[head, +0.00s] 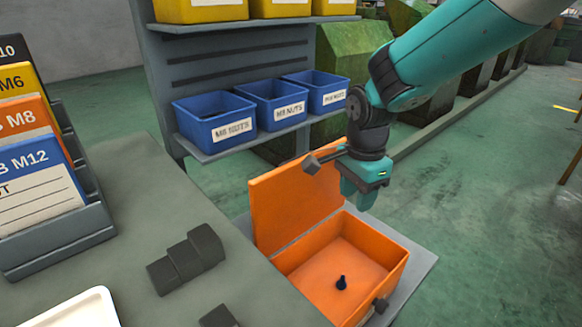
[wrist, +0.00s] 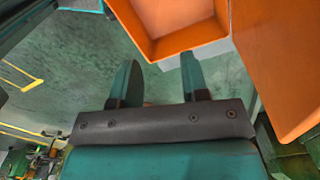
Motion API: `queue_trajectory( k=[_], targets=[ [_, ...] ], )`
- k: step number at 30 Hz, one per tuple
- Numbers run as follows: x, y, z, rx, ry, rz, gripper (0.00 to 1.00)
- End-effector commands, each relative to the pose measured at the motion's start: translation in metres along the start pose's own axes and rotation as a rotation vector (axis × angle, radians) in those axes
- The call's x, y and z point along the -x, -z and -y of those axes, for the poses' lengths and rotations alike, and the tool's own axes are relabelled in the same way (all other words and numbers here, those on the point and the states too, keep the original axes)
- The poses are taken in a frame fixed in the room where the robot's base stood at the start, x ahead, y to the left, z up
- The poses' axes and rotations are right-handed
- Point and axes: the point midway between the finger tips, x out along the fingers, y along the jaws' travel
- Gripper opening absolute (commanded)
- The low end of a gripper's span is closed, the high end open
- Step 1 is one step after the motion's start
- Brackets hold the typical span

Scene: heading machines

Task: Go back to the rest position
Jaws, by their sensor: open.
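My gripper (head: 358,196) hangs above the back right of an open orange box (head: 375,238) in the head view. In the wrist view my gripper (wrist: 157,80) has its two teal fingers apart with nothing between them. The orange box, seen in part in the wrist view (wrist: 190,42), has its lid (head: 290,205) raised upright on the left. A small dark bolt-like piece (head: 341,283) stands on the box floor, well below and apart from my gripper.
Blue bins (head: 215,120) labelled for nuts stand on a rack shelf behind, with yellow bins (head: 200,10) above. A grey bench (head: 150,220) at left holds a stepped dark block (head: 187,259), a card holder (head: 60,243) and a white tray (head: 75,310). Open green floor lies to the right.

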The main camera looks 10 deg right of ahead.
Motion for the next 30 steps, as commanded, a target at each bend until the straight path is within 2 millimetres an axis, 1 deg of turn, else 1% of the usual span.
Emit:
queue_trajectory(
  k=[2, 5, 8, 9, 12, 15, 18, 23, 24, 29, 30],
  targets=[
    [0.005, -0.003, -0.004, 0.044, 0.007, 0.008, 0.41],
    [0.021, -0.014, -0.019, 0.208, 0.03, 0.037, 0.41],
    [0.043, -0.032, -0.047, 0.495, 0.077, 0.08, 0.41],
    [0.053, -0.041, -0.06, 0.631, 0.102, 0.096, 0.41],
    [0.071, -0.062, -0.095, 0.958, 0.17, 0.126, 0.41],
    [0.083, -0.079, -0.127, 1.242, 0.237, 0.141, 0.41],
    [0.091, -0.094, -0.155, 1.489, 0.304, 0.141, 0.41],
    [0.097, -0.115, -0.198, 1.849, 0.413, 0.122, 0.41],
    [0.119, -0.113, -0.194, 1.835, 0.406, 0.125, 0.41],
    [0.159, -0.113, -0.193, 1.829, 0.402, 0.127, 0.41],
    [0.17, -0.113, -0.193, 1.828, 0.402, 0.127, 0.41]
  ],
)
